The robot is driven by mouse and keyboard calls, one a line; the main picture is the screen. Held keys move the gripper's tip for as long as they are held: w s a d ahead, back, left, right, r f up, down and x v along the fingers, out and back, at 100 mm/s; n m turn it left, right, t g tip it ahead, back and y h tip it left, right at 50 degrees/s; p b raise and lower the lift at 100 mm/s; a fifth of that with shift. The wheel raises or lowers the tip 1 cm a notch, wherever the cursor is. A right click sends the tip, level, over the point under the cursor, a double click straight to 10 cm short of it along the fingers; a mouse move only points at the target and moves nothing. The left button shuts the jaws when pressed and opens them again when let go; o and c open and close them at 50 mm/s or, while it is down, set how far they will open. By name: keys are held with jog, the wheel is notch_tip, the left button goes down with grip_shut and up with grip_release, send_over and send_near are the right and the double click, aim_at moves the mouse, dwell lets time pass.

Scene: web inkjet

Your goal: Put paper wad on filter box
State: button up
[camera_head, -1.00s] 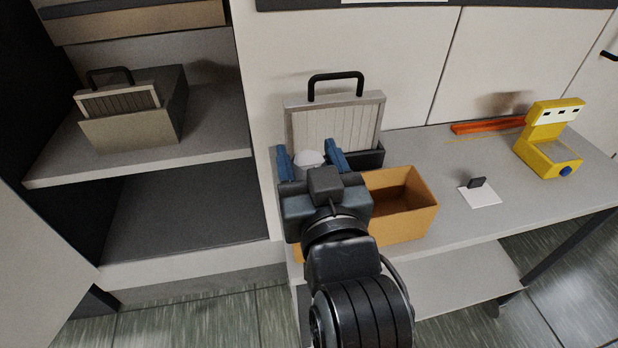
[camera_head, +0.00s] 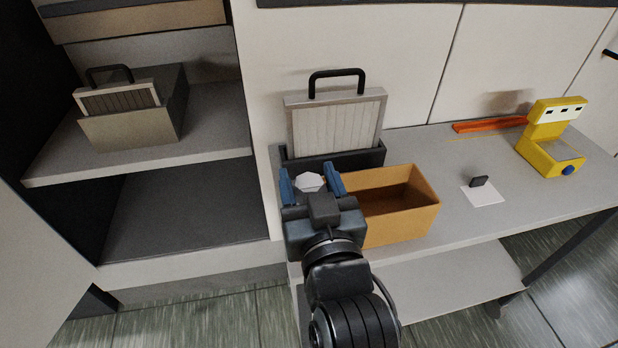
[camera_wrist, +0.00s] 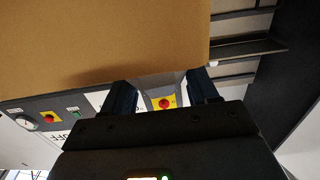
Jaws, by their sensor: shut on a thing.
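The paper wad (camera_head: 310,183) is a small pale lump between the blue fingers of my gripper (camera_head: 309,174). My gripper is shut on it and holds it in front of a dark tray (camera_head: 352,160), left of the orange-brown bin. A framed pleated filter (camera_head: 335,125) with a black handle stands upright in that tray. A second, grey-brown box (camera_head: 130,128) with a pleated filter and handle sits on the left shelf. Which one is the filter box I cannot tell. In the wrist view both fingers (camera_wrist: 162,88) show, but the wad is not clear.
The open orange-brown bin (camera_head: 412,222) stands close right of my gripper. A white card (camera_head: 483,195) with a dark block, a yellow device (camera_head: 550,150) and an orange bar (camera_head: 488,125) lie farther right. A brown surface (camera_wrist: 100,40) fills much of the wrist view.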

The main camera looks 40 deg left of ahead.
jog(key=shift+f, duration=0.2)
jog(key=o, duration=1)
jog(key=shift+r+p, duration=0.35)
jog(key=shift+r, duration=0.25)
jog(key=shift+s+d+r, duration=0.1)
jog(key=shift+s+d, duration=0.1)
jog(key=shift+d, duration=0.05)
jog(key=v, duration=1.1)
jog(key=shift+s+d+b, duration=0.15)
jog(key=shift+b, duration=0.2)
